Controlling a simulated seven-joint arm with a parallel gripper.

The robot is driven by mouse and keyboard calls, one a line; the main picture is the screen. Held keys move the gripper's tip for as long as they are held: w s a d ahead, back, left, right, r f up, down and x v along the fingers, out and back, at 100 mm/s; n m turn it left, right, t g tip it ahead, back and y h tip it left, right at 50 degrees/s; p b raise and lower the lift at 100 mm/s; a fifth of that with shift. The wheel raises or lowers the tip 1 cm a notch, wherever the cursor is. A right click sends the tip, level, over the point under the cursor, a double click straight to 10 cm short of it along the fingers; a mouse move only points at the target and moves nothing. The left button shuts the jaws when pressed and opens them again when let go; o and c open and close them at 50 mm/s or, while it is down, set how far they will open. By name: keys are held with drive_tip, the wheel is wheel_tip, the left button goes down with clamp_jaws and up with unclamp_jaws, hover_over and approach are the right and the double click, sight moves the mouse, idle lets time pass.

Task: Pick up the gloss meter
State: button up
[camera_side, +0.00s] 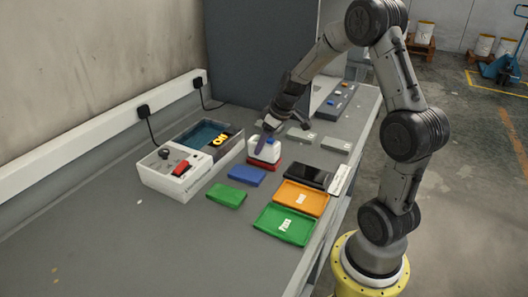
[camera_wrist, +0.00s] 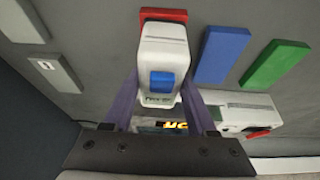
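The gloss meter appears to be the small white device with a blue window (camera_wrist: 162,82); in the side view the white body (camera_side: 264,151) stands over a red block (camera_side: 262,164). The red block also shows beyond its far end in the wrist view (camera_wrist: 163,15). My gripper (camera_side: 260,143) is down at the white device. In the wrist view its two purple fingers (camera_wrist: 161,88) lie on either side of the device, close against its sides. Whether they press on it cannot be made out. The fingertips are partly hidden by the device.
A white instrument box (camera_side: 177,172) with a red switch stands at the left. Blue (camera_side: 247,175) and green (camera_side: 227,195) blocks lie in front. Orange (camera_side: 301,198) and green (camera_side: 285,224) trays and a black slab (camera_side: 309,177) are near the bench edge. Grey blocks (camera_side: 336,145) lie to the right.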

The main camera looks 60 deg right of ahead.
clamp_jaws()
drive_tip(key=shift+r, duration=0.1)
